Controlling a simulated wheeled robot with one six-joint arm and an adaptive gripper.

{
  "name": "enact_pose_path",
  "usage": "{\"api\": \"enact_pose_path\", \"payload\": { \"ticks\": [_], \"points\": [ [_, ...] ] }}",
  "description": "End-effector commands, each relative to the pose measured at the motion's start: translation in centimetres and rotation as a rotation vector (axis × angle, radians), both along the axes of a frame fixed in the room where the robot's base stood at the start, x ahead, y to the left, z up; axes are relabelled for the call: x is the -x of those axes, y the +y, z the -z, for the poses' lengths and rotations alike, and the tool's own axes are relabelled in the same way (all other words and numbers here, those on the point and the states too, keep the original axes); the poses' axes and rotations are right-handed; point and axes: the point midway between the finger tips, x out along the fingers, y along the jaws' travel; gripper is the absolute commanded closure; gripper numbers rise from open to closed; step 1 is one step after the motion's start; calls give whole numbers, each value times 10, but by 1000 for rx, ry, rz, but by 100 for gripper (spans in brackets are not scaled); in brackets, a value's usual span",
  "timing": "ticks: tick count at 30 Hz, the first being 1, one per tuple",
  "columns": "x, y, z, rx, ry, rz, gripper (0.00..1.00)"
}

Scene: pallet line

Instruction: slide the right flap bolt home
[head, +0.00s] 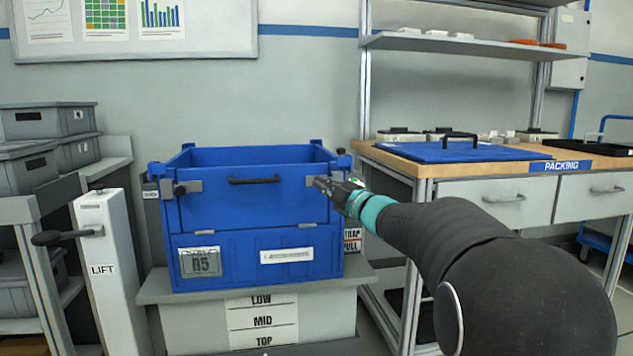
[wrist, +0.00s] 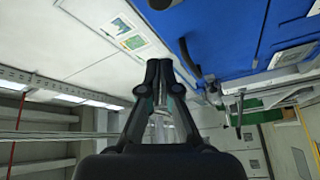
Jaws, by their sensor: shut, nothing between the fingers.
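The blue crate (head: 250,218) stands on a grey stand, its front flap (head: 245,208) upright with a dark handle (head: 254,180). The left bolt (head: 187,188) is a metal plate with a dark knob at the flap's upper left. The right bolt (head: 310,182) is at the flap's upper right, mostly hidden behind my gripper, so I cannot tell its position. My gripper (head: 322,184) is at that corner, coming from the right; contact is unclear. In the wrist view my gripper (wrist: 159,68) is shut and empty, with the blue crate (wrist: 225,35) at upper right.
A white lift post (head: 98,260) with a dark lever (head: 62,236) stands left of the crate. Grey bins (head: 48,121) sit on a rack at far left. The packing bench (head: 500,170) with a blue lidded item (head: 455,152) is at the right, behind my arm.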

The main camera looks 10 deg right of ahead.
Motion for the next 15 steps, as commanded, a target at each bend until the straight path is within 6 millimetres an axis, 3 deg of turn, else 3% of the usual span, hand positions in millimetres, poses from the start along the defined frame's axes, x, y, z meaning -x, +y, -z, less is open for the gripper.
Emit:
{"api": "enact_pose_path", "payload": {
  "ticks": [6, 15],
  "points": [
    [31, -16, 4, 0, -1, 4, 100],
    [42, -21, 7, 1, -1, 1, 100]
  ]
}}
